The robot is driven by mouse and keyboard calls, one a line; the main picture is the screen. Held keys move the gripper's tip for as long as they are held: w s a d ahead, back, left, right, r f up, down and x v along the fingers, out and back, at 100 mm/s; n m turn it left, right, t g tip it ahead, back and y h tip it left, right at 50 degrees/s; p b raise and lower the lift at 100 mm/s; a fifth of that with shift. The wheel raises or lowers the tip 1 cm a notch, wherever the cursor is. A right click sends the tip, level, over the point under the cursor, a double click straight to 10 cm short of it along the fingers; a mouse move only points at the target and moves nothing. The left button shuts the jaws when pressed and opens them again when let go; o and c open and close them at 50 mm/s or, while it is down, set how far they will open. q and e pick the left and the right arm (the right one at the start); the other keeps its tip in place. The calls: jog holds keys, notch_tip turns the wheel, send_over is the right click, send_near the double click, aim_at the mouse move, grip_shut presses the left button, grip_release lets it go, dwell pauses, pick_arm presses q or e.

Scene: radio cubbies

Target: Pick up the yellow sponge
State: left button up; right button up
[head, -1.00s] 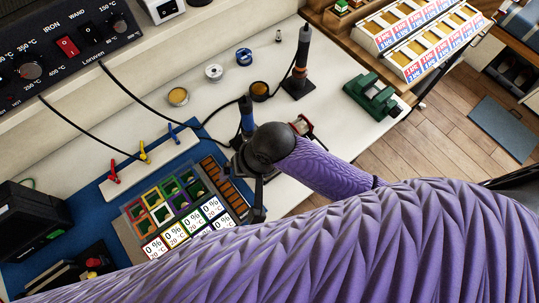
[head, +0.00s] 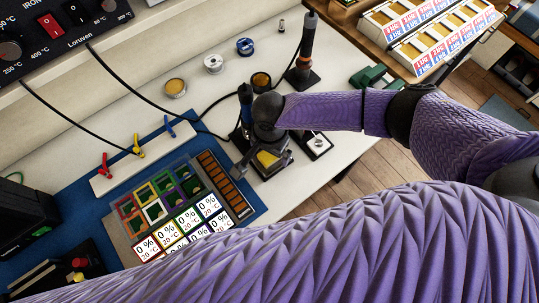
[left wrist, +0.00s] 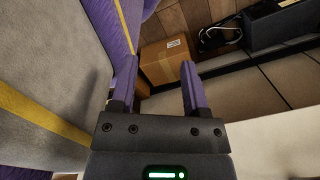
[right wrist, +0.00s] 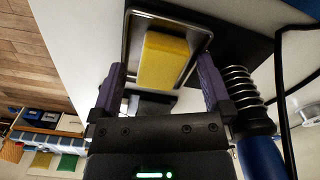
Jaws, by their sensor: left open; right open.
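The yellow sponge (head: 266,159) lies in a dark tray beside the blue-handled iron stand on the white bench. In the right wrist view the sponge (right wrist: 163,61) shows as a yellow block in a metal-rimmed tray (right wrist: 131,40), ahead of and between my right fingers. My right gripper (head: 262,168) is open above the sponge in the head view; it also shows in the right wrist view (right wrist: 161,88). I cannot tell whether the fingers touch the sponge. My left gripper (left wrist: 160,82) is open and empty, away from the bench items.
A blue soldering iron in a coiled holder (right wrist: 243,90) stands close to my right gripper. A black iron stand (head: 303,75), solder spools and round tins are on the bench. A sorting tray (head: 165,203) lies on the blue mat. A cardboard box (left wrist: 165,62) is on the floor.

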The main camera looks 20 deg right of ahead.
jog(key=c, duration=1.2)
jog(key=shift+r, duration=0.15)
notch_tip(320, 180, up, 9)
jog(key=p, duration=0.5)
jog(key=shift+r, duration=0.15)
grip_shut()
jog(key=shift+r, duration=0.3)
